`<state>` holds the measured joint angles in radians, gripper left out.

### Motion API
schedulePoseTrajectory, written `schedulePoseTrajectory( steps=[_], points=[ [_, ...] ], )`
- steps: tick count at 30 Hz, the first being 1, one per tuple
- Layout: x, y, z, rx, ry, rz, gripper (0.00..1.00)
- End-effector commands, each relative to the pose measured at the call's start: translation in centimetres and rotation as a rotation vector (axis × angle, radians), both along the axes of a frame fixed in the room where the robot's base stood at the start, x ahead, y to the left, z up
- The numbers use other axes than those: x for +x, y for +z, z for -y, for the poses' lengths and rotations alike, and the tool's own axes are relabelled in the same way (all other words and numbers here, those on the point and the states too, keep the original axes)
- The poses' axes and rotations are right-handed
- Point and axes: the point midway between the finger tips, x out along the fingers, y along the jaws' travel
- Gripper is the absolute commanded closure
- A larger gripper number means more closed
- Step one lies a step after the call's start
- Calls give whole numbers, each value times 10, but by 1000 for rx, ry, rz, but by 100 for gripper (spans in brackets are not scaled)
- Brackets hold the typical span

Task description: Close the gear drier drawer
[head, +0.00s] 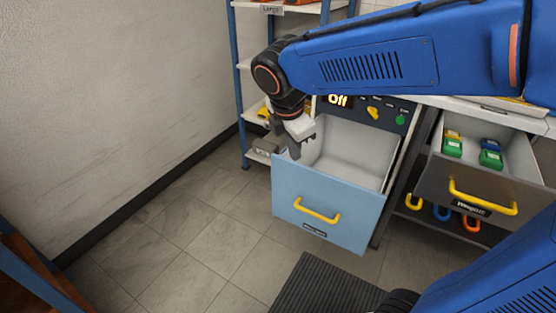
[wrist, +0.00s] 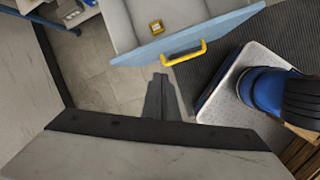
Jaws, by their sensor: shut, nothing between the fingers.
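The gear drier drawer stands pulled open, with a light blue front (head: 325,213) and a yellow handle (head: 317,210). Its pale inside (head: 352,160) looks empty in the head view, but the part behind the front is hidden. In the wrist view the drawer front (wrist: 205,33) and handle (wrist: 185,53) show near the top, with a small yellow-brown square item (wrist: 156,27) inside. My gripper (head: 296,153) appears at the drawer's upper left corner.
The drier panel (head: 365,108) reads "Off" and has a yellow knob and a green button. Another open drawer (head: 480,180) at right holds green and blue items. A shelf rack (head: 240,95) stands at the back left. The tiled floor (head: 185,225) left of the drawer is clear.

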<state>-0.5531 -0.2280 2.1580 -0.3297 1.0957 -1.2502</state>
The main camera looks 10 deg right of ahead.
Motion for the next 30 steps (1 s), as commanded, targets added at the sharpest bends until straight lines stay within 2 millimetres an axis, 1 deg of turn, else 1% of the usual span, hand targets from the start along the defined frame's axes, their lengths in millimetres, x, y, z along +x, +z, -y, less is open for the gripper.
schedulePoseTrajectory(
  steps=[1, 3, 6, 10, 13, 17, 23, 30],
  points=[
    [8, -2, -18, -40, 97, -18, 100],
    [16, -4, -37, -92, 217, -39, 100],
    [24, -7, -59, -149, 352, -61, 100],
    [30, -9, -75, -193, 451, -77, 100],
    [32, -11, -78, -204, 478, -82, 100],
    [35, -21, -75, -206, 477, -84, 100],
    [44, -51, -67, -206, 475, -85, 100],
    [55, -91, -57, -205, 475, -85, 100]
  ],
)
